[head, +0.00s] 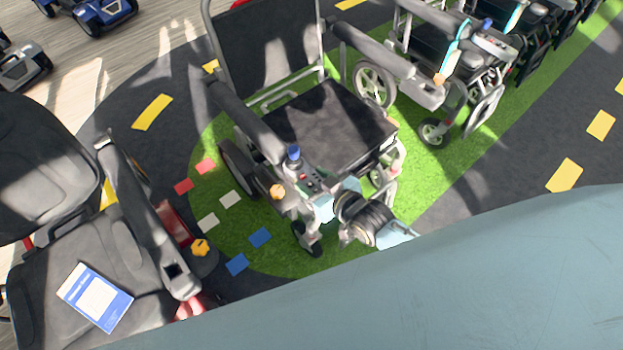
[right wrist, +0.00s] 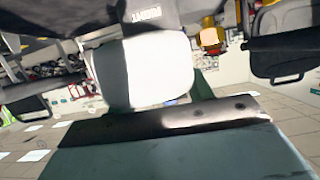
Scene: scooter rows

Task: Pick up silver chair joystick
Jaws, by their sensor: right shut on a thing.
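The silver chair (head: 322,125) stands on the green patch, with black seat and back. Its joystick (head: 309,178) is a dark control box with a blue knob, at the front end of the left-hand armrest. My right gripper (head: 335,197) reaches it from the lower right and is shut on the near end of the box. The blue knob stands clear of the fingers. The exact contact is partly hidden by the gripper. In the right wrist view a pale finger (right wrist: 145,72) fills the middle, close to a dark part with lettering. My left gripper is not in view.
Another wheelchair (head: 440,70) stands at the upper right. Dark floor at the right is free.

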